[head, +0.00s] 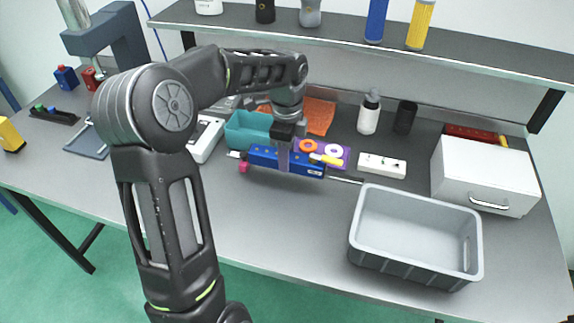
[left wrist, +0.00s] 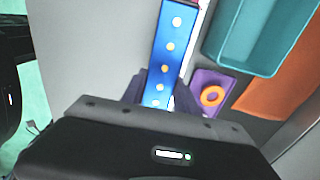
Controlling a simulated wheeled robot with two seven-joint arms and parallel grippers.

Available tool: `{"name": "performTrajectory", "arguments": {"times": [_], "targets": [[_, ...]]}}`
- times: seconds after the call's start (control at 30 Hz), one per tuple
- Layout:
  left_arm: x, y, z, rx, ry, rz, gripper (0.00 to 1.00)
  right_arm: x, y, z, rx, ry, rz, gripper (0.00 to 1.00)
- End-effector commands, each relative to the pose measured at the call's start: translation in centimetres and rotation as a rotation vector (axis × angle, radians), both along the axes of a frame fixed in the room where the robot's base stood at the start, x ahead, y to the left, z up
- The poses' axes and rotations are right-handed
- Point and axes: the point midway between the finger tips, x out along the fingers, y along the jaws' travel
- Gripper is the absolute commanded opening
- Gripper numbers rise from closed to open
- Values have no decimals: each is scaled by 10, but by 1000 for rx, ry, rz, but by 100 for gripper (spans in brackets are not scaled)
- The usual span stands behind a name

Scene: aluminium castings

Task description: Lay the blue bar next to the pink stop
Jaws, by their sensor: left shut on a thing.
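The blue bar (head: 308,167) is held in my left gripper (head: 284,160), which is shut around its middle. The bar also shows in the left wrist view (left wrist: 168,50), with a row of pale dots along its face, running out between the fingers. The small pink stop (head: 243,167) stands on the table just left of the bar's left end in the head view. Whether the bar touches the table or hangs slightly above it, I cannot tell. My right gripper is not in view.
Behind the bar are a teal tray (head: 246,131), an orange cloth (head: 320,115) and a purple plate (head: 340,160) with rings. A white block (head: 382,166) lies to the right. A grey crate (head: 414,262) stands front right. The table in front of the bar is clear.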

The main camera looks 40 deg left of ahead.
Motion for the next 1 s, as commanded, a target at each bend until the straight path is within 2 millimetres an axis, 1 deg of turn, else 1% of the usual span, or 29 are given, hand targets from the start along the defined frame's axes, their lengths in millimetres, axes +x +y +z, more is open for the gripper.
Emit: {"name": "performTrajectory", "arguments": {"times": [0.07,0.17,0.33,0.43,0.7,1.0], "targets": [[0,0,1,0,-1,0,0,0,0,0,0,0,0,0],[0,0,-4,0,1,0,0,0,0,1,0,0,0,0],[-1,-1,-26,-2,3,0,0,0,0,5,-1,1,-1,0],[0,-1,-36,-1,1,0,0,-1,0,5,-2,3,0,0],[0,0,-37,-1,-1,0,0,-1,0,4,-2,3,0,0],[0,0,-46,-1,-1,0,0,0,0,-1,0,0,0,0]]}}
